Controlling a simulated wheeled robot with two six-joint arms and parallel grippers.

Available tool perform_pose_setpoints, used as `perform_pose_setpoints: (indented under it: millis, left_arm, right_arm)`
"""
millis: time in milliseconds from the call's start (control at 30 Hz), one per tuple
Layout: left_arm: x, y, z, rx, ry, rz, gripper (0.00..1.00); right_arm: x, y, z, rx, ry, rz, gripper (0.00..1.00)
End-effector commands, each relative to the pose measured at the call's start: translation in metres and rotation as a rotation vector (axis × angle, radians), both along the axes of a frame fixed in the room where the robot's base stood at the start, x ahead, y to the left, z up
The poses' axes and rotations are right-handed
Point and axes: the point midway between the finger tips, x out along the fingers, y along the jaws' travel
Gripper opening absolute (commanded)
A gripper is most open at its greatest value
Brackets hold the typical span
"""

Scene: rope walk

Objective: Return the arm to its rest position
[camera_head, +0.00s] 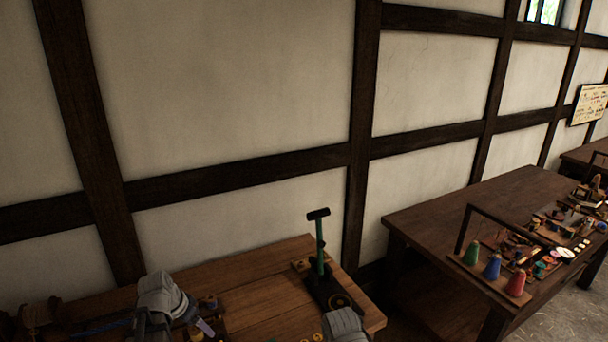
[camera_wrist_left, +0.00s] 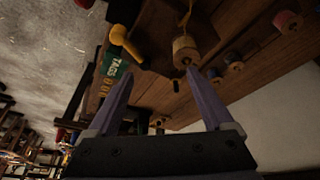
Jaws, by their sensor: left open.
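My left arm enters the head view at the bottom left, low over the near wooden bench (camera_head: 255,282). My left gripper (camera_head: 203,326) shows there only in part, with a pale purple finger over the bench. In the left wrist view my left gripper (camera_wrist_left: 160,76) is open, its two purple fingers spread and nothing held between them. A wooden spool (camera_wrist_left: 185,50) on the bench lies just beyond one fingertip. A grey part of my right arm shows at the bottom edge of the head view; its gripper is out of frame.
A green post with a black top (camera_head: 319,245) stands at the bench's right end. A second table (camera_head: 450,215) with coloured cones stands at right. A timbered wall rises behind.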

Motion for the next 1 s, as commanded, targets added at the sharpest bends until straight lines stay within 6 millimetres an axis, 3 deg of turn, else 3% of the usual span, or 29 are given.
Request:
perform_pose_setpoints:
  millis: [33,200,400,500,700,1000]
  left_arm:
    - [-0.004,-0.029,-0.012,0.000,0.030,-0.014,0.85]
    - [-0.028,-0.118,-0.038,0.028,0.153,-0.016,0.85]
    - [-0.071,-0.202,-0.064,0.109,0.265,0.004,0.85]
    - [-0.094,-0.232,-0.073,0.158,0.298,0.020,0.85]
    - [-0.125,-0.265,-0.082,0.232,0.327,0.055,0.85]
    - [-0.135,-0.275,-0.083,0.258,0.332,0.074,0.85]
  right_arm:
    - [0.000,0.000,-0.010,0.000,0.000,0.001,0.50]
    - [0.000,0.000,-0.030,-0.001,0.000,0.002,0.50]
    - [0.000,0.000,-0.051,-0.001,0.000,0.004,0.50]
    - [0.000,0.000,-0.060,-0.001,0.000,0.005,0.50]
    - [0.000,0.000,-0.070,-0.002,0.000,0.007,0.50]
    - [0.000,0.000,-0.072,-0.002,0.000,0.007,0.50]
